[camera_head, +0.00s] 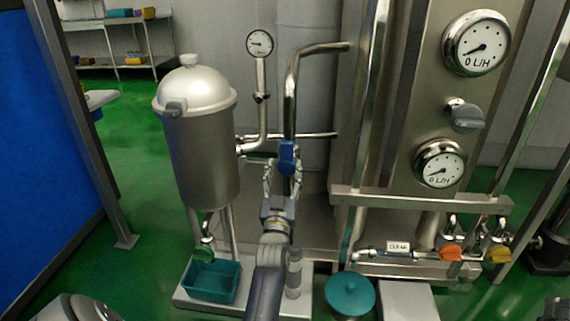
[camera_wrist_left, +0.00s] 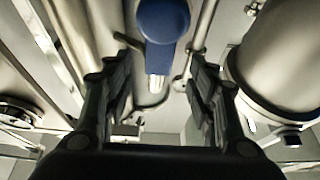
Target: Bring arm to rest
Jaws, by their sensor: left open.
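My left gripper (camera_head: 283,182) is raised in front of the pipework, its fingers pointing up and away. It is open, with nothing between its pads that I can make out. A blue valve handle (camera_head: 287,157) on the vertical pipe is just beyond the fingertips. In the left wrist view, the blue handle (camera_wrist_left: 162,20) shows at the top, between the lines of the two open fingers (camera_wrist_left: 158,75). I cannot tell whether a finger touches it. My right gripper is not in view.
A steel tank (camera_head: 200,140) stands left of my left arm, with a teal bin (camera_head: 212,281) below. A round teal lid (camera_head: 350,293) is to the right. The panel has two gauges (camera_head: 476,43) and orange (camera_head: 451,253) and yellow (camera_head: 498,255) handles. Green floor is free at left.

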